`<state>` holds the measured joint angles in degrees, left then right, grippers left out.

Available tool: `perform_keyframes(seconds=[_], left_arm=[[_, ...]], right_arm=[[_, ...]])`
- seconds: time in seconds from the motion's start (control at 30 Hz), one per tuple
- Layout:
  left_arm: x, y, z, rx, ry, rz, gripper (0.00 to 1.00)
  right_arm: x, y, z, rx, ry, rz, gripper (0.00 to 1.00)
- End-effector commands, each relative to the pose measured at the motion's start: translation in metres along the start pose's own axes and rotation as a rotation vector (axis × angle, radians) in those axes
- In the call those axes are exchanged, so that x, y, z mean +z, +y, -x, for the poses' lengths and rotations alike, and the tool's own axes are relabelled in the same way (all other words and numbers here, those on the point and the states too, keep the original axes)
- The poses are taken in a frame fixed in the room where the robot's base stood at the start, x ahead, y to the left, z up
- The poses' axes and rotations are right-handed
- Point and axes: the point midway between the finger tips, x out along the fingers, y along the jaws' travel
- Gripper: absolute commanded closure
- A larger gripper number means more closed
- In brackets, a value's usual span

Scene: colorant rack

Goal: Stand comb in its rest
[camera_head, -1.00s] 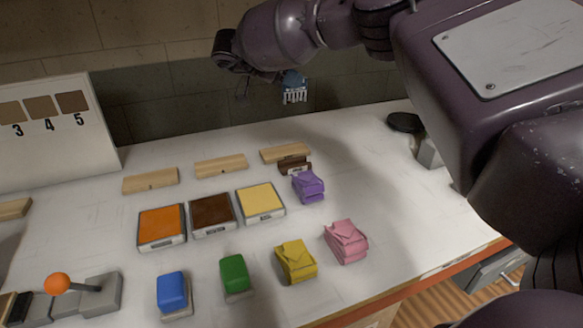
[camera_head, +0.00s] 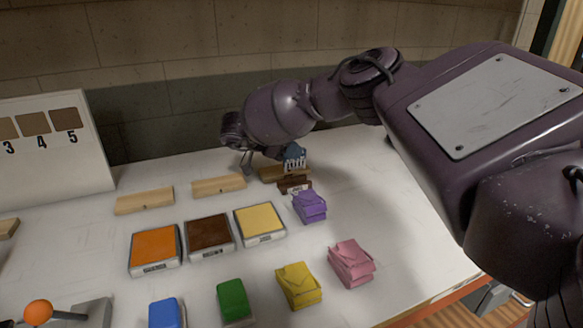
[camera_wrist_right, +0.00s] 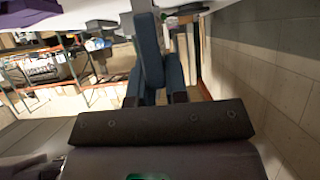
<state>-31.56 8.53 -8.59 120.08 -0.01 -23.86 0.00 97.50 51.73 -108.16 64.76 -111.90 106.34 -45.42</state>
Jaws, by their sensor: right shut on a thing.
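The comb (camera_head: 295,158) is blue with pale teeth and hangs teeth down in the head view. It also shows as a long blue piece between the fingers in the right wrist view (camera_wrist_right: 150,50). My right gripper (camera_head: 277,153) is shut on it. A small dark brown block (camera_head: 293,186), which looks like the comb's rest, stands on the table just below the comb in the picture. The teeth overlap the wooden block behind it; I cannot tell whether comb and rest touch. My left gripper is not in view.
Three pale wooden blocks, one of them here (camera_head: 218,186), line the back of the table. Orange, brown and yellow pads (camera_head: 259,223) lie in front. A purple folded item (camera_head: 309,206) stands close to the dark block. The table (camera_head: 400,225) is clear to the right.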

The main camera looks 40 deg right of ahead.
Motion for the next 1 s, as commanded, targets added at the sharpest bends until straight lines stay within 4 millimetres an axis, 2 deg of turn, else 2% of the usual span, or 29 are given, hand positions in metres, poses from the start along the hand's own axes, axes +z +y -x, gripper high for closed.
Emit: perform_keyframes(seconds=[0.2, 0.3, 0.73, 0.77, 0.9, 1.0], left_arm=[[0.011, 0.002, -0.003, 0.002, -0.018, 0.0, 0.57], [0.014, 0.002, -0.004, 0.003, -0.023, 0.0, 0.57], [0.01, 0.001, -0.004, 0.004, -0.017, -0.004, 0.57], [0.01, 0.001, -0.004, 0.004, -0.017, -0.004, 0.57], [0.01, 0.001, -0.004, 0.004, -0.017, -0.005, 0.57], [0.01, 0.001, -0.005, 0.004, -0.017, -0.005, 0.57]], right_arm=[[0.035, 0.001, -0.019, 0.004, 0.003, 0.008, 1.0], [0.044, 0.0, -0.025, 0.003, 0.002, 0.005, 1.0], [0.047, 0.0, -0.026, 0.002, 0.001, 0.002, 1.0], [0.047, 0.0, -0.026, 0.001, 0.001, 0.001, 0.82], [0.046, 0.0, -0.026, 0.001, 0.001, 0.002, 0.61], [0.046, 0.0, -0.026, 0.001, 0.001, 0.002, 0.6]])
